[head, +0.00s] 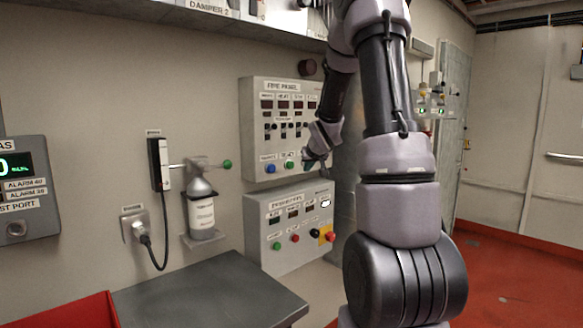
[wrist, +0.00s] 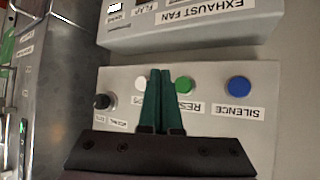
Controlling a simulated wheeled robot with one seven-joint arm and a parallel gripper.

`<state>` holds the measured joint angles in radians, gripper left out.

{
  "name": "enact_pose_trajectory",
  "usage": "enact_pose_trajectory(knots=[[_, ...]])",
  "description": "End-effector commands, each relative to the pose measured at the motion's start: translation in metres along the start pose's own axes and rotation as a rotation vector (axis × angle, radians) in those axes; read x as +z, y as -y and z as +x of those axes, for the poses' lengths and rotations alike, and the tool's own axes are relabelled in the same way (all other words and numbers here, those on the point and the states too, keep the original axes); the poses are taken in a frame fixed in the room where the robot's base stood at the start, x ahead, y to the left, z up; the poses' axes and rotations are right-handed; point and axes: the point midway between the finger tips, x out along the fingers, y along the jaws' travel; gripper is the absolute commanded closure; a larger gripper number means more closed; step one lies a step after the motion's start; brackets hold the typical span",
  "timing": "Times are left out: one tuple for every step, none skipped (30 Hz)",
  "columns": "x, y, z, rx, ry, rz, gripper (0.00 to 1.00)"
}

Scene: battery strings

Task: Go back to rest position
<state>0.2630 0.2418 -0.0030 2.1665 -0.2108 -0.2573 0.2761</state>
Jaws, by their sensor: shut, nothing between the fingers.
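My gripper (head: 318,167) is at the lower right of the grey fire panel (head: 257,120) in the head view. In the wrist view, which shows the panel upside down, my gripper's two dark green fingers (wrist: 160,73) are shut together with nothing between them. They are in front of the panel's lower part, between a white button (wrist: 142,84) and a green button (wrist: 184,85). A blue button (wrist: 237,87) labelled SILENCE and a black knob (wrist: 102,101) are in the same row. I cannot tell whether the fingertips touch the panel.
A grey exhaust fan box (head: 262,245) is below the fire panel. A bottle (head: 201,210) stands on a wall bracket, beside a corded handset (head: 160,165). A grey table (head: 215,290) and red bin (head: 70,312) are at lower left. Red floor (head: 505,275) is clear at right.

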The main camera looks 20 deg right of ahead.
Motion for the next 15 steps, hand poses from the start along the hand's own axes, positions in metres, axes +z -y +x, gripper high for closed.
enact_pose_trajectory(knots=[[0.0, 0.0, 0.0, 0.0, 0.0, 0.0, 1.0], [0.0, 0.0, 0.0, 0.0, 0.0, 0.0, 1.0], [0.0, 0.0, 0.0, 0.0, 0.0, 0.0, 1.0], [0.0, 0.0, 0.0, 0.0, 0.0, 0.0, 1.0], [0.0, 0.0, 0.0, 0.0, 0.0, 0.0, 1.0], [0.0, 0.0, 0.0, 0.0, 0.0, 0.0, 1.0], [0.0, 0.0, 0.0, 0.0, 0.0, 0.0, 1.0], [0.0, 0.0, 0.0, 0.0, 0.0, 0.0, 1.0], [0.0, 0.0, 0.0, 0.0, 0.0, 0.0, 1.0], [0.0, 0.0, 0.0, 0.0, 0.0, 0.0, 1.0], [-0.001, 0.001, -0.002, 0.001, 0.0, 0.001, 1.0], [-0.002, 0.002, -0.005, 0.002, 0.002, 0.004, 1.0], [-0.003, 0.003, -0.01, 0.003, 0.004, 0.008, 1.0], [-0.004, 0.004, -0.016, 0.004, 0.007, 0.012, 1.0], [-0.006, 0.008, -0.027, 0.006, 0.014, 0.021, 1.0]])
